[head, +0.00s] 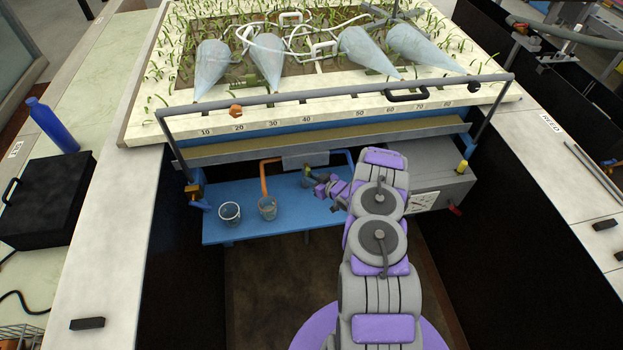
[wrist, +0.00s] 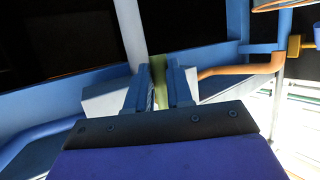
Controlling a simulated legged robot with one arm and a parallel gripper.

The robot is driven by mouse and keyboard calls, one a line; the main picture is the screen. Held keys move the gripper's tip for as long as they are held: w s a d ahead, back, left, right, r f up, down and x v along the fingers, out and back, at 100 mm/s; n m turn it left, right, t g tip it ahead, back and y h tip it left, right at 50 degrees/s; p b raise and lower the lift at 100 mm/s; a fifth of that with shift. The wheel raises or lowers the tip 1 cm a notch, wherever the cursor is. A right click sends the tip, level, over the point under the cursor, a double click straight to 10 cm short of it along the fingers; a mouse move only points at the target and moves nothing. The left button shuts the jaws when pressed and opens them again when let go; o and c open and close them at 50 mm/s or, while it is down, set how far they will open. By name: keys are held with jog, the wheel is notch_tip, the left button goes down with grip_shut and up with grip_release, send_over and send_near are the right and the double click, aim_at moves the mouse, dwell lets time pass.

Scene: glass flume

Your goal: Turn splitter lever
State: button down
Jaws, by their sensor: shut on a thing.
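The splitter lever shows as a small olive-yellow piece (head: 307,170) above the blue bench, between an orange pipe (head: 264,178) and a blue pipe (head: 343,156). In the wrist view the olive lever (wrist: 158,72) stands upright between the two fingers of my gripper (wrist: 162,88). The fingers are shut on it from both sides. In the head view my gripper (head: 314,180) reaches to the lever from the right, over the bench. The lower part of the lever is hidden by the fingers and the gripper body.
Two clear beakers (head: 229,212) (head: 267,207) stand on the blue bench (head: 245,234), left of my gripper. A grey box (head: 430,180) is close to the right of my arm. A grey rail (head: 330,94) and planted tray (head: 290,112) are above and behind.

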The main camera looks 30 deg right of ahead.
jog(key=shift+d, duration=0.1)
jog(key=c, duration=1)
grip_release()
jog(key=p+v, duration=0.2)
jog(key=v, duration=1.5)
jog(key=shift+s+d, duration=0.1)
jog(key=shift+s, duration=0.05)
